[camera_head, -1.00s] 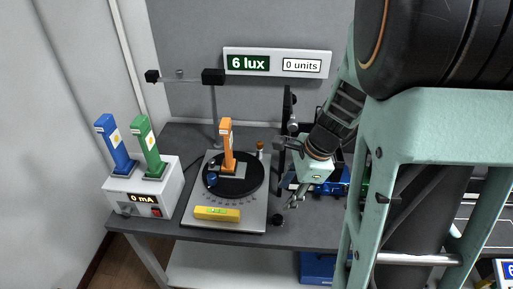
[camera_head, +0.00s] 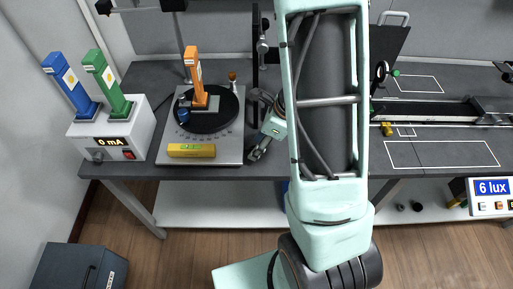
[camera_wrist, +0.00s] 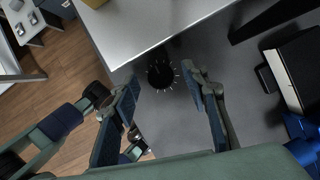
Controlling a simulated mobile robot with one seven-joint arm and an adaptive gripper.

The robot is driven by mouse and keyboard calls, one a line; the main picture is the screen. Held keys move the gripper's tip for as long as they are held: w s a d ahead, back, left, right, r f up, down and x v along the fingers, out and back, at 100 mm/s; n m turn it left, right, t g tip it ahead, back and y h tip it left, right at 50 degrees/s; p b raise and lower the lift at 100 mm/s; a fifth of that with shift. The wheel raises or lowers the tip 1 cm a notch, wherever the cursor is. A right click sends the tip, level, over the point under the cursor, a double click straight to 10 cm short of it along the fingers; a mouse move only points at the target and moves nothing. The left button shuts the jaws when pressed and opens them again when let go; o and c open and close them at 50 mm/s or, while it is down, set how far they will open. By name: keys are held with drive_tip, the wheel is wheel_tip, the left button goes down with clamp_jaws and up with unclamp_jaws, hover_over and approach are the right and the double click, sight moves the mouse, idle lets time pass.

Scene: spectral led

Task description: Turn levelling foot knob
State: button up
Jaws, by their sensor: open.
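The levelling foot knob (camera_wrist: 161,74) is round and black with pale marks around it. In the wrist view it lies beside the edge of the grey base plate (camera_wrist: 145,25). My gripper (camera_wrist: 166,84) is open, with its two fingers on either side of the knob in that picture and nothing held. I cannot tell whether a finger touches it. In the head view my gripper (camera_head: 256,126) is at the right edge of the base plate (camera_head: 228,152), and I cannot make out the knob there. A yellow level block (camera_head: 191,150) lies on the plate's front.
A black turntable (camera_head: 215,118) carries an upright orange piece (camera_head: 194,75). A white supply box (camera_head: 112,137) with blue and green sticks stands at left. A dark upright post (camera_head: 256,50) stands behind my gripper. A black rail (camera_head: 430,111) lies at right.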

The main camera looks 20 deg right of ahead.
drive_tip(key=shift+w+a+f, duration=0.1)
drive_tip(key=shift+a+f, duration=0.05)
drive_tip(key=shift+f, duration=0.4)
clamp_jaws()
drive_tip(key=shift+n, duration=0.4)
drive_tip(key=n+g, duration=0.1)
drive_tip(key=n, duration=0.1)
drive_tip(key=shift+w+n, duration=0.1)
drive_tip(key=shift+n, duration=0.3)
drive_tip(key=shift+w+n+g+y, duration=0.1)
drive_tip(key=shift+n+g+y, duration=0.1)
drive_tip(key=shift+n+g, duration=0.55)
drive_tip(key=shift+n+g+y, duration=0.2)
drive_tip(key=shift+n+g, duration=0.05)
drive_tip(key=shift+n, duration=0.9)
